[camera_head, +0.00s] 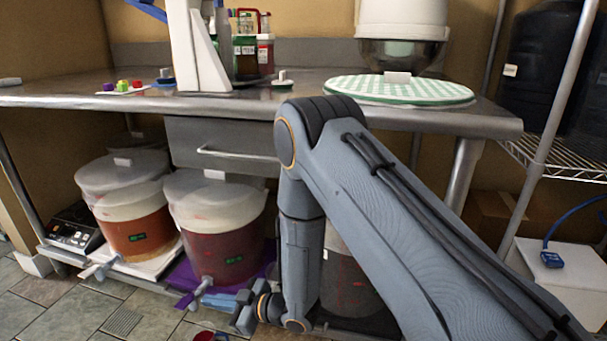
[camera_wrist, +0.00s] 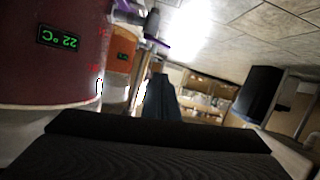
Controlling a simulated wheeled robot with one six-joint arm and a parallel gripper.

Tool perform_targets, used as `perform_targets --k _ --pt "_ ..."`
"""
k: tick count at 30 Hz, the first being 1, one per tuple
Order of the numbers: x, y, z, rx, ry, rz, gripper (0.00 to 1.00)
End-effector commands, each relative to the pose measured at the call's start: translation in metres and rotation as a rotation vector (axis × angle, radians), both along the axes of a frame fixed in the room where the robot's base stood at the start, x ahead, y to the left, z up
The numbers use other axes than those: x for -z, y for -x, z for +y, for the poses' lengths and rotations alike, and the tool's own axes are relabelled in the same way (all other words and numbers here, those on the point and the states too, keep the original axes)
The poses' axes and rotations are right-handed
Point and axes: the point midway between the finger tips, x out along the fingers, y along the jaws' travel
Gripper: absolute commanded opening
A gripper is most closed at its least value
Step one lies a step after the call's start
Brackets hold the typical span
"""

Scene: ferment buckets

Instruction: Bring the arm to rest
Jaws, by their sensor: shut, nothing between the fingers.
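My arm reaches in from the lower right in the head view, bends at an elbow beside the table edge and hangs down in front of the shelf. My gripper (camera_head: 245,312) is low, at the front of the lower shelf, close to the tap of the dark red bucket (camera_head: 222,238). It is shut, with nothing held. In the wrist view a dark, ribbed part of my own body fills the bottom. The dark red bucket (camera_wrist: 55,65) is close at the left there, its display reading 22 °C upside down.
An orange bucket (camera_head: 137,229) stands left of the red one, its tap sticking out forward. A third bucket (camera_head: 350,280) is partly hidden behind my arm. The steel table (camera_head: 300,90) overhangs them. A wire rack (camera_head: 560,160) stands at right. Tiled floor (camera_head: 60,315) is open at front left.

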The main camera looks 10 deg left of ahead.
Motion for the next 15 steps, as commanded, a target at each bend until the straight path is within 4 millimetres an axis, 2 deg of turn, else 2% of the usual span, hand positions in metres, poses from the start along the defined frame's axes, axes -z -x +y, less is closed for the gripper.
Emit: perform_targets --k 4,8,12,15 --pt "-0.026 -0.023 -0.006 0.080 0.115 0.000 0.00" --pt "-0.051 -0.039 -0.024 0.182 0.247 0.026 0.00" --pt "-0.080 -0.046 -0.051 0.297 0.375 0.078 0.00" --pt "-0.101 -0.042 -0.076 0.376 0.459 0.129 0.00"
